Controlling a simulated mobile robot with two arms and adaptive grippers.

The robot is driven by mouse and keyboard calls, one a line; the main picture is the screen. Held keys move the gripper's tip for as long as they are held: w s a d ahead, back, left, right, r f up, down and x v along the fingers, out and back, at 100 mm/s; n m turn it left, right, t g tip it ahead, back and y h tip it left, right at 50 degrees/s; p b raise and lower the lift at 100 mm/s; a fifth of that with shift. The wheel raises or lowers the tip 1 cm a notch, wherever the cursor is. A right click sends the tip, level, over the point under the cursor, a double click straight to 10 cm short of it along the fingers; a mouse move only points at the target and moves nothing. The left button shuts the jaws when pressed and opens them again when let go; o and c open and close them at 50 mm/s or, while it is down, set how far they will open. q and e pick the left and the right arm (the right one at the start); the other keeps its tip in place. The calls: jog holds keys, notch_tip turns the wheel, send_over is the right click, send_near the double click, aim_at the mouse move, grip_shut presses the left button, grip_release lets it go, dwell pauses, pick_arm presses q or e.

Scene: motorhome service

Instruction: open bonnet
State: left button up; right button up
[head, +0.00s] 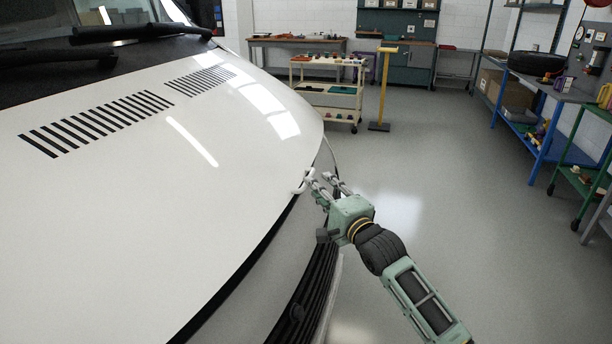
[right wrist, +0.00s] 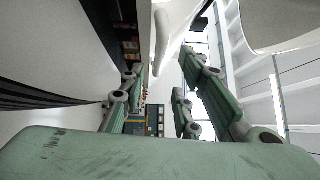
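The white bonnet (head: 120,200) of the motorhome fills the left of the head view, with two rows of black vent slots. It looks down or nearly so, with a dark gap along its front edge. A small white hooked handle (head: 299,185) sticks out at that edge. My right gripper (head: 320,181) is at the front edge, its fingertips close beside the handle. In the right wrist view its fingers (right wrist: 158,85) are spread, with a white rounded bar (right wrist: 162,42) beyond and between them. I cannot tell whether they touch it. My left gripper is out of view.
The dark grille (head: 312,290) lies below the bonnet edge. A cream trolley (head: 328,95) and a yellow stand (head: 383,90) are at the back. A blue workbench (head: 545,110) with a tyre (head: 537,63) is at the right. The grey floor between is clear.

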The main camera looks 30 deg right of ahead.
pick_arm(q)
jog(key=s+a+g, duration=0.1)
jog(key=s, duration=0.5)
pick_arm(e)
jog(key=w, duration=0.6)
jog(key=shift+d, duration=0.25)
jog(key=shift+c, duration=1.4)
jog(key=c, duration=0.4)
grip_shut()
pick_arm(q)
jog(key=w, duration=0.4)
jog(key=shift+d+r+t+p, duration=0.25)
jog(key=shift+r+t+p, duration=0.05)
jog(key=shift+p, duration=0.05)
pick_arm(e)
jog(key=shift+r, duration=0.1)
